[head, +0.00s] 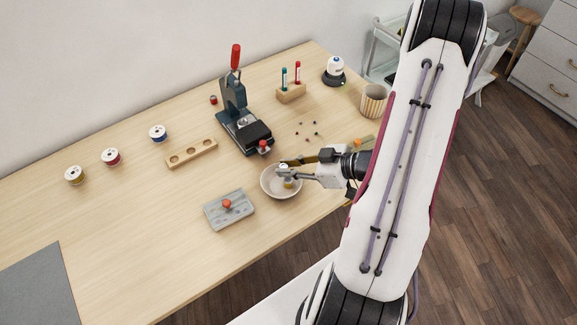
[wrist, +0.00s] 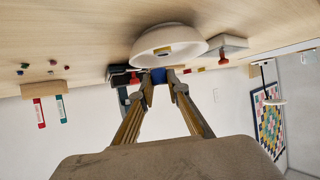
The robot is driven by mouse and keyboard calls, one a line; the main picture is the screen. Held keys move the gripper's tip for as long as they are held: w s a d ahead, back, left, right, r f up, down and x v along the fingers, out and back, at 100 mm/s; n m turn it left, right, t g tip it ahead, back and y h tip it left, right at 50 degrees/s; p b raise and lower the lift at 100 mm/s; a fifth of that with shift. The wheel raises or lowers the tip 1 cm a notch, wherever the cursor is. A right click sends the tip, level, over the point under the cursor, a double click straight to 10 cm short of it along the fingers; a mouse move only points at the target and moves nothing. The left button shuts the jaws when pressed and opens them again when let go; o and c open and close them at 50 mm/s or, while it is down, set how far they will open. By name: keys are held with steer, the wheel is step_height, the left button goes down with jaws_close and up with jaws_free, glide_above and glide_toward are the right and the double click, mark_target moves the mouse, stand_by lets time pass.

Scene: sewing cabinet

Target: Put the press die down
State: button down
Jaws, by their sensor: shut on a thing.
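My gripper (head: 284,171) reaches in from the right over the pale round bowl (head: 268,189). It is shut on the press die (head: 288,182), a small piece with a yellowish part low down, partly hidden by the fingers. The die hangs over or inside the bowl; I cannot tell whether it touches the bottom. In the wrist view, my fingertips (wrist: 160,78) meet just at the bowl (wrist: 140,48). The press (head: 234,100), dark blue with a red handle, stands behind and left of the gripper.
A grey plate with a red knob (head: 227,204) lies left of the bowl. A wooden block with holes (head: 191,153) and spools (head: 111,156) stand farther left. Small beads, a marker stand (head: 291,93) and a striped cup (head: 373,101) are behind.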

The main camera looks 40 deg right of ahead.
steer(key=shift+f, duration=0.6)
steer(key=c, duration=2)
jaws_free()
steer(key=shift+o, duration=0.2)
steer(key=shift+r, duration=0.15)
steer(key=shift+d+r, duration=0.1)
steer(key=shift+r, duration=0.45)
steer(key=v, duration=1.1)
steer(key=shift+s+d+r, duration=0.15)
steer(key=shift+s, duration=0.2)
